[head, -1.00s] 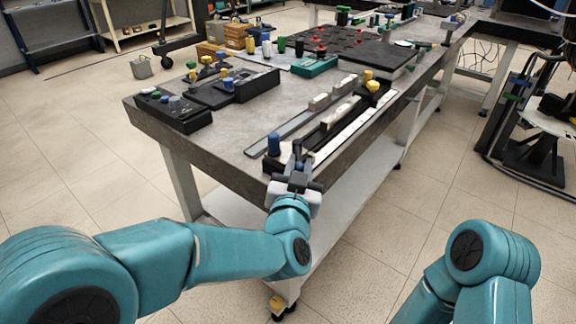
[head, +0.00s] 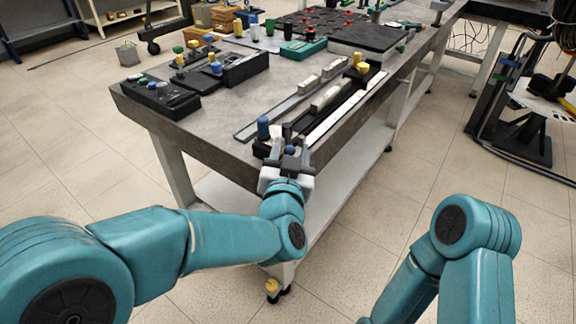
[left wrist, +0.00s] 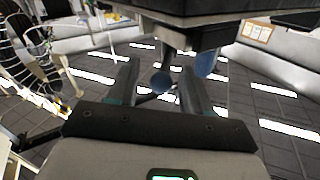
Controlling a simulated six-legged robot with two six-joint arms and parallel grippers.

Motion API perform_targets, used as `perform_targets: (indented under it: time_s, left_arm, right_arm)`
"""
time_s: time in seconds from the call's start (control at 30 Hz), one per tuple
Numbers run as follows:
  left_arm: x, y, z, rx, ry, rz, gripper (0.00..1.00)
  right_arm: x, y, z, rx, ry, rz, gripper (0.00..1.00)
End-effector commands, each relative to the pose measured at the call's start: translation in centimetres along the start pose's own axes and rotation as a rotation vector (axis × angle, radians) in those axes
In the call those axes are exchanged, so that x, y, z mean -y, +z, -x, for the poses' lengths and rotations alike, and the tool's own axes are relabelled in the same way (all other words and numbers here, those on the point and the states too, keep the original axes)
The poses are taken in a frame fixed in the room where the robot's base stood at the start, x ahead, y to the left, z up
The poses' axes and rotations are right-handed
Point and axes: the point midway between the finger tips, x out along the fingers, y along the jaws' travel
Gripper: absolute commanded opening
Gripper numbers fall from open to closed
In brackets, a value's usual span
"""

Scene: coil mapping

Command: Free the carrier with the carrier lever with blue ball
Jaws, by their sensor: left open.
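The blue ball of the carrier lever (head: 290,150) is at the near end of the long rail assembly, at the table's front edge. The carrier is hard to make out; a pale block (head: 325,97) sits on the black rail. My right gripper is out of view.
A blue cylinder knob (head: 263,128) stands just left of my left gripper and also shows in the left wrist view (left wrist: 205,64). Yellow knobs (head: 360,64) stand at the rail's far end. Black control boxes (head: 160,97) are at the table's left.

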Motion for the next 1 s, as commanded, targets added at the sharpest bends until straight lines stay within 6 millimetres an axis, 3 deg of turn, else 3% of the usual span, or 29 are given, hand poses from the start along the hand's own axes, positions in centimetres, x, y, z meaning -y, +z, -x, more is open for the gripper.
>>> perform_targets:
  time_s: [0.17, 0.4, 0.6, 0.8, 1.0]
  left_arm:
    - [0.0, -0.1, 3.1, -0.001, 0.003, -0.001, 0.5]
    - [-0.1, -0.2, 9.6, -0.002, 0.004, 0.0, 0.5]
    - [-0.1, -0.1, 13.8, -0.002, 0.005, -0.001, 0.5]
    - [-0.1, 0.0, 15.8, -0.001, 0.003, 0.001, 0.5]
    - [0.0, 0.0, 16.0, -0.001, 0.001, 0.001, 0.5]
  right_arm:
    - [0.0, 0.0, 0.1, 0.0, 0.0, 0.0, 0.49]
    - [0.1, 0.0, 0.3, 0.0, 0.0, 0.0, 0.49]
    - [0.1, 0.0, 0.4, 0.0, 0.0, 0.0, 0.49]
    - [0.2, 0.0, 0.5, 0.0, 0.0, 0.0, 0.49]
    - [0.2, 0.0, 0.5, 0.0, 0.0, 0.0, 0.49]
